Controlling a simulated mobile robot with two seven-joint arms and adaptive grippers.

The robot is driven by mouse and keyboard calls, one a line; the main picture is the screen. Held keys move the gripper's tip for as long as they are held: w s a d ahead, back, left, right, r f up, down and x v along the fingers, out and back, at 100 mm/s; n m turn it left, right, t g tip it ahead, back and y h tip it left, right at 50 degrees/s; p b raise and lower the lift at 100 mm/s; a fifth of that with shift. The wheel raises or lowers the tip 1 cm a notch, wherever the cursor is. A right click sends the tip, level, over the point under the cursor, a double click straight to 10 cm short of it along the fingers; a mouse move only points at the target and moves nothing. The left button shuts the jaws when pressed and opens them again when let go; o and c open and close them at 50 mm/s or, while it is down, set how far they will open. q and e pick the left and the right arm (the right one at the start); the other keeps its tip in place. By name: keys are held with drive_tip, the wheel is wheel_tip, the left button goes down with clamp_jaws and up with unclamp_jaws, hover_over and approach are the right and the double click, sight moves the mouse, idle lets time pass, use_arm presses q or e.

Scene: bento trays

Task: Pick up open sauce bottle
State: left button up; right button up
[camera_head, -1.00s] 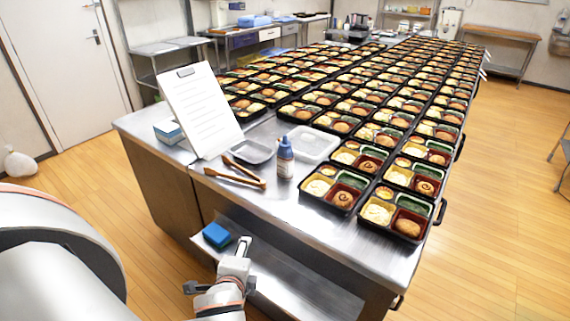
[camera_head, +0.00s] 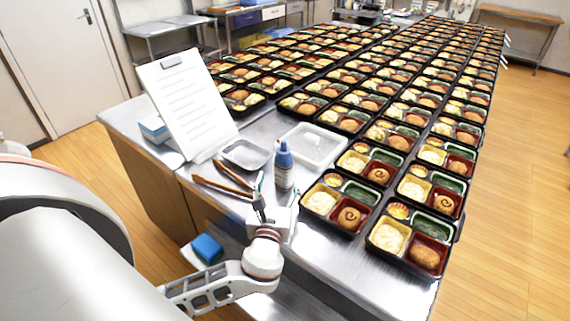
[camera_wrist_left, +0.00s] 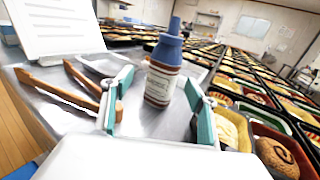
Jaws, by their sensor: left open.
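The sauce bottle (camera_head: 284,167) has a blue cap and a pale label on a dark body. It stands upright on the steel counter, left of the nearest bento trays. In the left wrist view the bottle (camera_wrist_left: 163,68) appears ahead of my left gripper, in the gap between its fingers. My left gripper (camera_head: 260,197) is open and empty, at the front edge of the counter, just in front of the bottle. In the wrist view its two green-padded fingers (camera_wrist_left: 158,108) are spread wide. My right gripper is not in view.
Wooden tongs (camera_head: 222,188) lie left of the bottle, close to the left finger. A small grey tray (camera_head: 246,155), a clear lidded container (camera_head: 314,146) and a clipboard (camera_head: 187,105) stand behind. Rows of bento trays (camera_head: 333,231) fill the right. A blue sponge (camera_head: 207,248) lies on the lower shelf.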

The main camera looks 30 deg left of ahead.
sight(283, 173)
use_arm(q)
drive_tip(key=shift+w+a+r, duration=0.15)
drive_tip(key=shift+w+a, duration=0.15)
drive_tip(key=shift+w, duration=0.35)
drive_tip(key=shift+d+x, duration=0.15)
drive_tip(key=shift+x, duration=1.15)
drive_tip(key=shift+d+x, duration=0.15)
drive_tip(key=shift+x, duration=1.15)
drive_tip(key=shift+w, duration=0.15)
drive_tip(key=c, duration=0.8)
